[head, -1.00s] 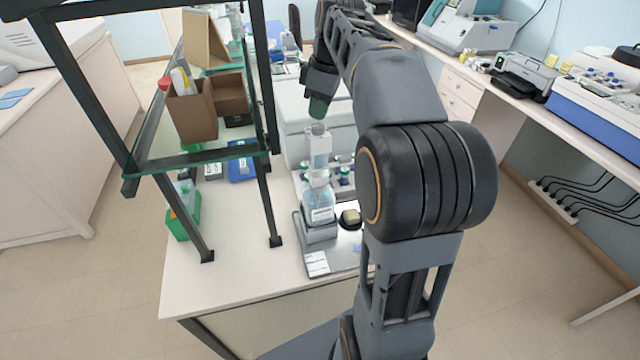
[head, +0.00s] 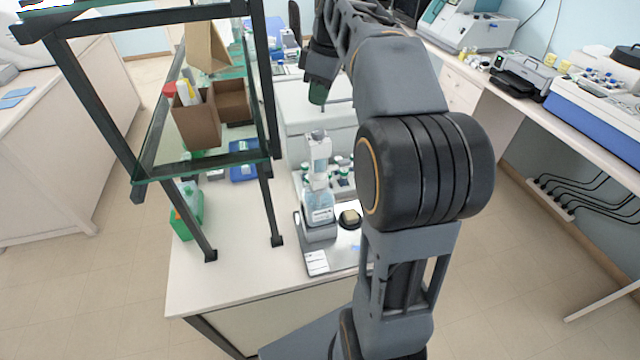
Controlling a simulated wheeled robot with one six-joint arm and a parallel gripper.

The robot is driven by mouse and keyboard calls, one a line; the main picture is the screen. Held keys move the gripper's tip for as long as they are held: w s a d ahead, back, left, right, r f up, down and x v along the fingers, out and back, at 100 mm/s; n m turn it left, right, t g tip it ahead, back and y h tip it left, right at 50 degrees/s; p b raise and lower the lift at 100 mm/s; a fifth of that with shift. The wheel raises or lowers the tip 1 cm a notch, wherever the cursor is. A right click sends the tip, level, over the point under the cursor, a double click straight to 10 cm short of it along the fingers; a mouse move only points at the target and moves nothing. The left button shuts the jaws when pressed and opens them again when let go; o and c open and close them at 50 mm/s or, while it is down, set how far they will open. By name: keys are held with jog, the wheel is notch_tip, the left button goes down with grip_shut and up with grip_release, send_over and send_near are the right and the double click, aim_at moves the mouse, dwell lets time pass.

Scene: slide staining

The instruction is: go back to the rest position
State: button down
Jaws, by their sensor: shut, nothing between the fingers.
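My arm reaches up and away over the bench, and its end hangs down near the top middle of the head view. My gripper (head: 318,92) is small and partly dark there; it looks shut and empty. It hangs above the bottle-top dispenser, with a clear gap between them. The clear bottle with a tall pump top (head: 319,200) stands upright on a grey device on the bench.
The white bench (head: 235,285) holds small vials (head: 342,172) behind the bottle. A dark-framed glass shelf (head: 205,160) with cardboard boxes (head: 195,120) stands close on the left. A green container (head: 187,213) sits under it. A counter with instruments (head: 600,105) lies right.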

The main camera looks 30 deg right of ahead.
dwell(0.4)
jog(key=s+a+f+m+t+b, duration=0.1)
jog(key=s+a+f+m, duration=0.2)
jog(key=s+f, duration=0.2)
jog(key=s+a+f+m+t+h+b, duration=0.1)
jog(key=s+a+f+m+b, duration=0.1)
jog(key=s+f, duration=0.3)
jog(key=s+a+f+m+t+b, duration=0.1)
jog(key=s+a+f+m, duration=0.3)
jog(key=f, duration=0.5)
jog(key=shift+s+a+f+m+h+b, duration=0.25)
jog(key=shift+s+m, duration=0.25)
jog(key=shift+s, duration=0.6)
jog(key=c, duration=1.8)
grip_release()
